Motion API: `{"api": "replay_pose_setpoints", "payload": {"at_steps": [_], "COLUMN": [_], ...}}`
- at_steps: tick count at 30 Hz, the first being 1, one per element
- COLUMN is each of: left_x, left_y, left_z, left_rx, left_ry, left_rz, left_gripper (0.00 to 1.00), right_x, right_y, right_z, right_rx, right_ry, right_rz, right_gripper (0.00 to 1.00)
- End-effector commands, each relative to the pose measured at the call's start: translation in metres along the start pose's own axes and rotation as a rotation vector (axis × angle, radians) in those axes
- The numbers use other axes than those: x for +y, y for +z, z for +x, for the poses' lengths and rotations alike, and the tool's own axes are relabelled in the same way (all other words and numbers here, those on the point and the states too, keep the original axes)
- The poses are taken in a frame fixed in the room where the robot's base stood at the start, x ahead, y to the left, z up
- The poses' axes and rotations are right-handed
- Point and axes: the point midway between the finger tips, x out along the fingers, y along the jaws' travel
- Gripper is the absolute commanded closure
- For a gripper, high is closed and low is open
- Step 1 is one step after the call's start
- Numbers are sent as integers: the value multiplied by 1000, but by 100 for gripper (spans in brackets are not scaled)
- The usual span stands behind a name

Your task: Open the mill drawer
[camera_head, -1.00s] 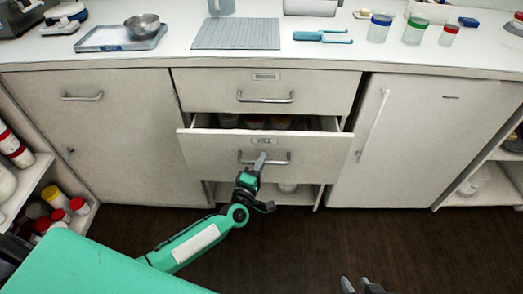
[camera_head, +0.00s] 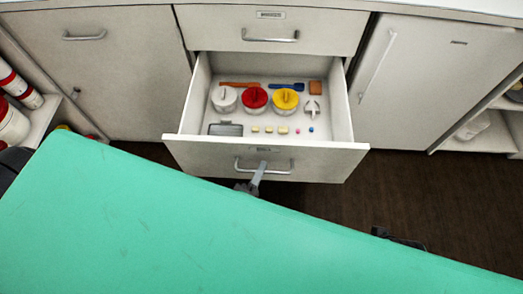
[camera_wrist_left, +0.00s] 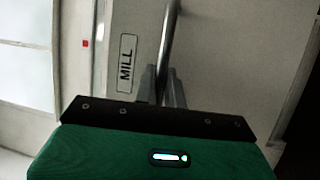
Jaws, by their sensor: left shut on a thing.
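The mill drawer (camera_head: 290,160) is the lower drawer of the middle cabinet and stands far out, its inside showing. Its metal bar handle (camera_head: 282,171) is on the front panel. My left gripper (camera_head: 259,172) is shut on this handle near its middle. In the left wrist view the fingers (camera_wrist_left: 161,85) close around the handle bar (camera_wrist_left: 169,40), beside a label reading MILL (camera_wrist_left: 127,63). Inside the drawer are a white, a red (camera_head: 254,98) and a yellow lidded jar (camera_head: 286,99), with small items around them. My right gripper (camera_head: 398,238) shows only in small part at the lower right.
A shut upper drawer (camera_head: 272,30) is above. A cabinet door (camera_head: 110,80) is at left and a white door with a long handle (camera_head: 430,90) at right. Open shelves with containers (camera_head: 12,120) stand at far left.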

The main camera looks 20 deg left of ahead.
Motion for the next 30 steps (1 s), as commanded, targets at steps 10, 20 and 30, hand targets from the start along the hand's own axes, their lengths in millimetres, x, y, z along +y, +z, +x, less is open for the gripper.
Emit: {"api": "replay_pose_setpoints", "payload": {"at_steps": [10, 20, 30], "left_x": [4, 4, 4], "left_y": [8, 9, 9], "left_z": [-21, -22, -22], "left_rx": [1, 1, 0], "left_ry": [-1, -1, 0], "left_rz": [0, 0, 0], "left_gripper": [100, 100, 68], "right_x": [0, 0, 0], "right_y": [2, 2, 1], "right_z": [6, 6, 6], "right_rx": [-7, -7, -7], "right_ry": [-1, -1, -1], "right_rz": [0, -1, -1], "right_gripper": [64, 64, 64]}}
